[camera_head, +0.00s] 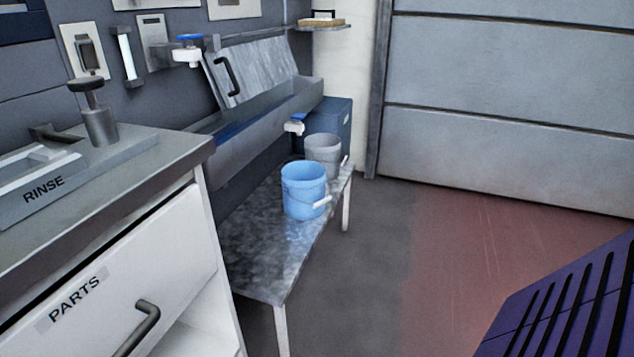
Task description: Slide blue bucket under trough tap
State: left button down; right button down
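The blue bucket (303,190) stands upright on a low mottled metal bench (262,262), with its handle hanging on the right side. The grey metal trough (262,126) runs along the wall above the bench, its lid tilted up against the wall. A small white tap with a blue handle (295,124) sticks out low on the trough's front, above and behind the blue bucket, nearer the grey bucket (324,152). The grey bucket stands just behind the blue one on the same bench. Neither of my grippers shows in the head view.
A counter with a RINSE fixture (60,185) and a PARTS drawer (110,290) stands at the left. Another blue-handled tap (188,50) is on the wall. A purple slatted surface (575,300) is at the lower right. The bench's near end and the floor beside it are clear.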

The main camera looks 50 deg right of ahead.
aim_at(304, 190)
jog(key=l, duration=0.7)
jog(key=k+l, duration=0.15)
jog(key=l, duration=1.25)
jog(key=k+u, duration=0.05)
